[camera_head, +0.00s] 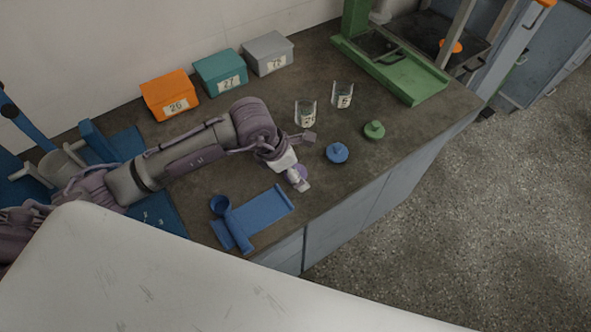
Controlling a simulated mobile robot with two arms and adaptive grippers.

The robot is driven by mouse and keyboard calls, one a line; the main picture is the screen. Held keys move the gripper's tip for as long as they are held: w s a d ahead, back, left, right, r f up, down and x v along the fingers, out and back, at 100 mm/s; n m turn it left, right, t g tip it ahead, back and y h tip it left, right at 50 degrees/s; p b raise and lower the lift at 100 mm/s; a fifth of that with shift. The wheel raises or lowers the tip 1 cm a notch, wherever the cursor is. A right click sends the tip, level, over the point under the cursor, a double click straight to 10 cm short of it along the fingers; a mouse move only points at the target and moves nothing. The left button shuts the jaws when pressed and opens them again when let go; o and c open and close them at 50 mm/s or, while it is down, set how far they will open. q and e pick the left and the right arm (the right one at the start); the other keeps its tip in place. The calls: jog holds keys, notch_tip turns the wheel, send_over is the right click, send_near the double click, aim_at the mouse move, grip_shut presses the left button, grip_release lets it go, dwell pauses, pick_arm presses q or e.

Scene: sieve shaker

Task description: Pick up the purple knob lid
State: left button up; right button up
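The purple knob lid (301,170) lies on the dark worktop near its front edge. It is partly hidden by my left gripper, and its knob is hard to make out. My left gripper (307,162) reaches in from the left, with its two fingers spread apart. One finger is toward the back, near the glass beaker. The other is at the lid and covers part of it. I cannot tell whether this finger touches the lid. My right gripper is not in view.
A blue knob lid (337,153) and a green knob lid (374,130) lie to the right. Two glass beakers (305,113) (343,95) stand behind. Orange (170,95), teal (220,72) and grey (268,53) boxes line the wall. A blue stand (262,209) lies in front, a green frame (415,80) at back right.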

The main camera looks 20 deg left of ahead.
pick_arm(q)
jog(key=c, duration=0.9)
jog(key=shift+r, duration=0.15)
jog(key=shift+c, duration=0.3)
